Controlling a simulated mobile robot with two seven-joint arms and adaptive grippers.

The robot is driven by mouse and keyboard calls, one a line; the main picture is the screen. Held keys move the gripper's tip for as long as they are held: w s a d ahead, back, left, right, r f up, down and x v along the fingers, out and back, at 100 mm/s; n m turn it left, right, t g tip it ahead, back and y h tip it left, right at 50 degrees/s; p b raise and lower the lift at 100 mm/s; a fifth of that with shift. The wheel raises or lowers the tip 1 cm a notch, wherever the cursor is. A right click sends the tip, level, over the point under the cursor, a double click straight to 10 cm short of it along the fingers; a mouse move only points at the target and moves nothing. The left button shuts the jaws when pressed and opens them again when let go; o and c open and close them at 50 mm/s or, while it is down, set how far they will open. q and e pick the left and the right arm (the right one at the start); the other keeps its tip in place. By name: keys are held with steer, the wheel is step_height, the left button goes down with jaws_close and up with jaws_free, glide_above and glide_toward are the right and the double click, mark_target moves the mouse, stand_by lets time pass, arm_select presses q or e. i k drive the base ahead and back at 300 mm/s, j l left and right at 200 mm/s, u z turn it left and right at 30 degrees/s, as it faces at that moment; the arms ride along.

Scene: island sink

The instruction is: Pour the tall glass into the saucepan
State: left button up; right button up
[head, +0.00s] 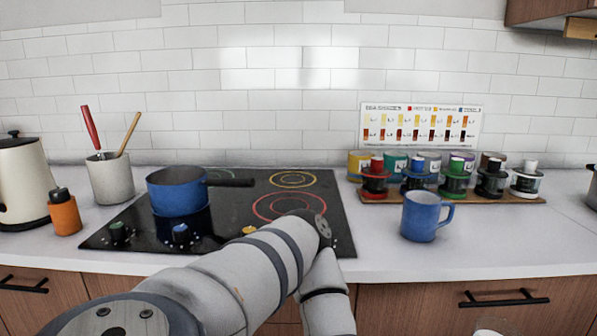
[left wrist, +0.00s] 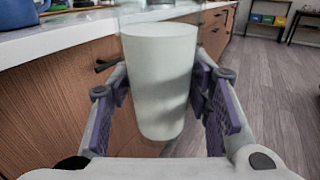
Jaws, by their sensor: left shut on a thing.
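The blue saucepan (head: 178,196) sits on the left part of the black cooktop, its dark handle pointing right. My left gripper (left wrist: 168,92) is shut on the tall glass (left wrist: 160,85) in the left wrist view, with a purple-padded finger on each side. The glass holds pale, whitish contents, with a clear band above them. It is held in front of the counter, over the floor, roughly upright. Only the top of the glass (head: 490,328) shows at the bottom edge of the head view. My right gripper is out of view.
A blue mug (head: 424,216) stands on the counter right of the cooktop (head: 240,222). A wooden rack (head: 455,195) of several jars is behind it. A kettle (head: 22,182), an orange bottle (head: 64,212) and a utensil crock (head: 110,180) stand left of the saucepan.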

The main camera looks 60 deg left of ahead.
mark_target(177, 190)
steer(key=u, duration=0.5)
steer(key=l+u, duration=0.15)
steer(key=u, duration=0.85)
steer(key=l+u, duration=0.1)
steer(key=u, duration=0.4)
